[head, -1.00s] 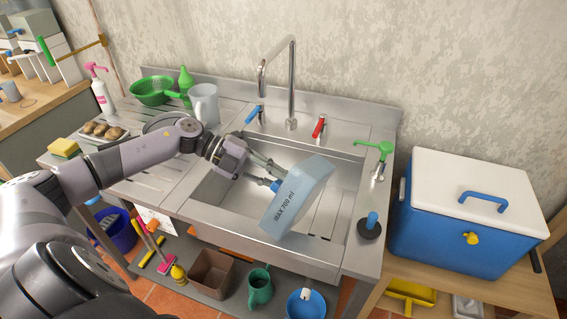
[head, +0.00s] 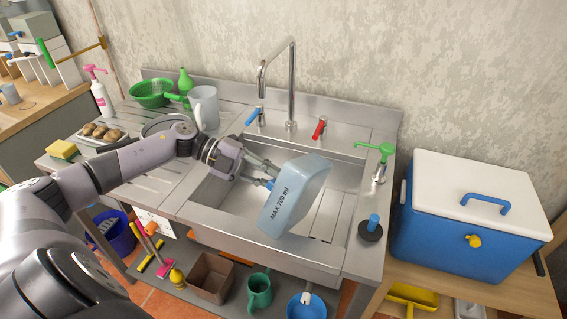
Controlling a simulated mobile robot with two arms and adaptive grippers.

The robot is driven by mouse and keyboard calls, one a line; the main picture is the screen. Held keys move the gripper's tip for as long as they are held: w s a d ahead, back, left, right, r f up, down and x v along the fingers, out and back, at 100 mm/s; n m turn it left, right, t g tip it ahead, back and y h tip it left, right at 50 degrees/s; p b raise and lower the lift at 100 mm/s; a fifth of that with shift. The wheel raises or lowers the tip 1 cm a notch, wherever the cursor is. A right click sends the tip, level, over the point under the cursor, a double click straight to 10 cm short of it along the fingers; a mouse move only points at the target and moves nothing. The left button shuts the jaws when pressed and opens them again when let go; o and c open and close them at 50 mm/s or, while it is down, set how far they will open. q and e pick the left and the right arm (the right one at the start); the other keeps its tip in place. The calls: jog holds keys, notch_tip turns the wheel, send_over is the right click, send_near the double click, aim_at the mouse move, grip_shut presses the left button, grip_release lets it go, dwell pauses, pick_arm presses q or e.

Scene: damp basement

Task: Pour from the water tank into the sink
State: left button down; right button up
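The water tank (head: 296,196) is a pale blue, translucent box marked "MAX 700 ml". It is tilted over the basin of the steel sink (head: 225,206). My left gripper (head: 268,175) is shut on the tank at its left side, near a small blue part. The fingertips are partly hidden by the tank. I cannot make out any water flowing from it. My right gripper is not in view.
A tall tap (head: 291,85) stands behind the basin, with blue and red levers. A green soap pump (head: 377,158) and a plunger (head: 371,228) stand at the right. A clear jug (head: 204,106) and green colander (head: 152,92) stand at the left. A blue cooler (head: 430,235) is farther right.

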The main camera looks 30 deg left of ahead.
pick_arm(q)
jog(key=shift+a+f+h+b, duration=0.2)
jog(key=shift+f+h+b, duration=0.25)
jog(key=shift+b, duration=0.45)
notch_tip(320, 180, up, 5)
jog(key=m+y+p, duration=0.1)
jog(key=y+p, duration=0.4)
jog(key=p, duration=0.5)
jog(key=m+y+p, duration=0.1)
jog(key=y+p, duration=0.5)
jog(key=p, duration=0.3)
jog(key=shift+d+r+g+y+p, duration=0.1)
jog(key=shift+g+y+p, duration=0.15)
jog(key=shift+g+p, duration=0.15)
